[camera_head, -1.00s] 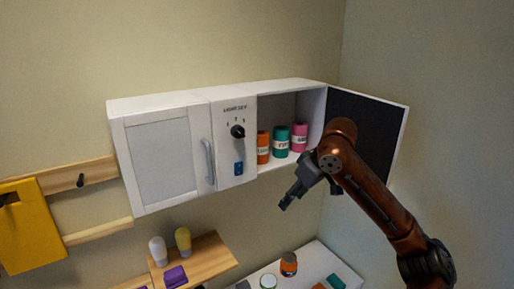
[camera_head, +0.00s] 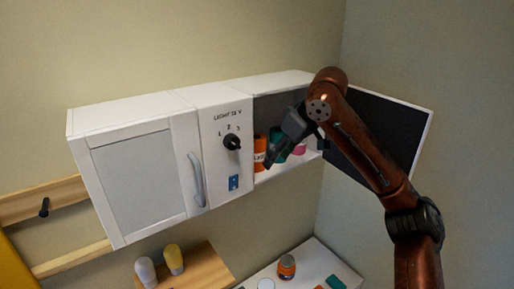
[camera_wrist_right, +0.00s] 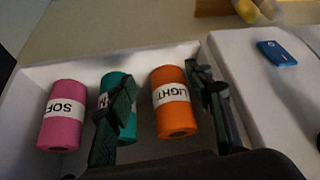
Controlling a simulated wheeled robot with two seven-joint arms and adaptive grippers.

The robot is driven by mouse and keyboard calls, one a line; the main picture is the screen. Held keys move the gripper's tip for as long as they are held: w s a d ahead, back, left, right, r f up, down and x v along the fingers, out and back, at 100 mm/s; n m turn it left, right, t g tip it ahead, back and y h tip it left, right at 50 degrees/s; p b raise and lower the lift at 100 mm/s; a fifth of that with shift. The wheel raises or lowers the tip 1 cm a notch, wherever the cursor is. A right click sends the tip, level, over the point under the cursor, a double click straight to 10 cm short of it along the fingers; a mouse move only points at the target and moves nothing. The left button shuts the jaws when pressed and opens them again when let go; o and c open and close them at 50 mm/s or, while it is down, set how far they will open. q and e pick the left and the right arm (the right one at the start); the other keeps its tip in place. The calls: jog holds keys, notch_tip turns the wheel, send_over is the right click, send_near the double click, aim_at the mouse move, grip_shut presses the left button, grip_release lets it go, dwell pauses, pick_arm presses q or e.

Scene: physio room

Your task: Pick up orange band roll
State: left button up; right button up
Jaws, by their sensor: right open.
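The orange band roll (camera_head: 260,153) stands upright in the open right compartment of the white wall cabinet, at its left end. In the right wrist view the orange roll (camera_wrist_right: 171,103) has a white label reading LIGHT and lies between the two fingers, not touched as far as I can see. My right gripper (camera_head: 270,160) is open in front of the compartment; it also shows in the wrist view (camera_wrist_right: 163,112). The teal roll (camera_wrist_right: 118,104) is partly hidden behind one finger. The pink roll (camera_wrist_right: 63,115) stands beyond it. My left gripper is not in view.
The cabinet (camera_head: 140,180) has a closed left door and a panel with a black knob (camera_head: 232,142) and blue switch (camera_head: 234,183). The open right door (camera_head: 405,135) stands beside my right arm. Below are a wooden shelf (camera_head: 205,268) and a white surface (camera_head: 325,262) with items.

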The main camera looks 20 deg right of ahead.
aim_at(256, 150)
jog(key=shift+w+a+r+p, duration=0.1)
jog(key=shift+w+a+p, duration=0.3)
jog(key=shift+w+a, duration=0.6)
jog(key=shift+w, duration=0.4)
jog(key=shift+w+a, duration=0.15)
jog(key=shift+w, duration=0.05)
jog(key=w+p, duration=0.1)
jog(key=w+a+p, duration=0.2)
jog(key=shift+w+a+f, duration=0.1)
jog(key=shift+w+f, duration=0.15)
jog(key=shift+w, duration=0.15)
jog(key=shift+w+a+f+p, duration=0.2)
jog(key=shift+f+p, duration=0.1)
jog(key=shift+f, duration=0.05)
jog(key=shift+s+d, duration=0.2)
jog(key=shift+d, duration=0.1)
jog(key=shift+c, duration=0.6)
jog(key=shift+a+f, duration=0.1)
jog(key=shift+a, duration=0.1)
jog(key=c, duration=0.3)
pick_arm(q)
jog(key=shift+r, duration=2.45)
pick_arm(e)
jog(key=c, duration=0.6)
